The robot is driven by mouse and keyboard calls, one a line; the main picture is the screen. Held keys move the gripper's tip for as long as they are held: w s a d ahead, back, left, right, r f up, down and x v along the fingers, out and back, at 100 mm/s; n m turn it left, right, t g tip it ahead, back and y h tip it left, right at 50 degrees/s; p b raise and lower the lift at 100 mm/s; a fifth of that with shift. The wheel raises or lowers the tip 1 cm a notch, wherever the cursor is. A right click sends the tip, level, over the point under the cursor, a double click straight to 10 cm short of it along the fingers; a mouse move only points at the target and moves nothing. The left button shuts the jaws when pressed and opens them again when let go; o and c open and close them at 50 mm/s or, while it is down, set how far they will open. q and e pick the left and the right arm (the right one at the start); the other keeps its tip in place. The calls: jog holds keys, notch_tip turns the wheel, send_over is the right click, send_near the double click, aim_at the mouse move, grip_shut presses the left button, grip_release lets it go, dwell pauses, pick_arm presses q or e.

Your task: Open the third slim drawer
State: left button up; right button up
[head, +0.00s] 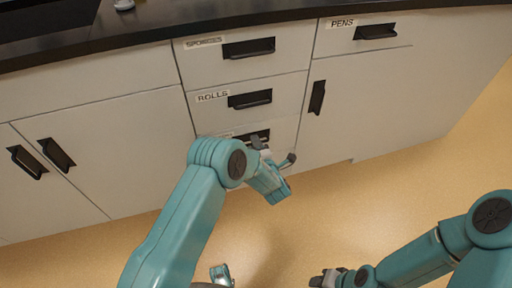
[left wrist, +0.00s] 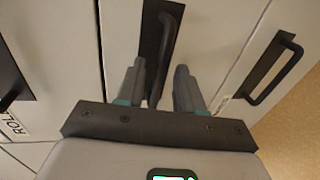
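The third slim drawer sits under the ROLLS drawer (head: 250,95) in the narrow stack. Its dark handle (head: 262,134) shows partly above my left gripper (head: 275,151), which hides much of its front and label. In the left wrist view the third drawer's handle (left wrist: 166,60) lies between the two spread fingers of my left gripper (left wrist: 158,85). The fingers stand apart, one on each side of the handle, with gaps visible. The drawer looks closed. My right gripper (head: 326,278) is low in the head view, away from the cabinet, too small to judge.
The SPONGES drawer (head: 245,52) is at the top of the stack. Another drawer handle (left wrist: 275,68) is beyond the third one. Cupboard doors (head: 110,150) stand left, with a PENS drawer (head: 368,36) and door right. A dark countertop (head: 190,18) runs above; tan floor (head: 400,195) is clear.

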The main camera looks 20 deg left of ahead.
pick_arm(q)
grip_shut()
dwell(1.4)
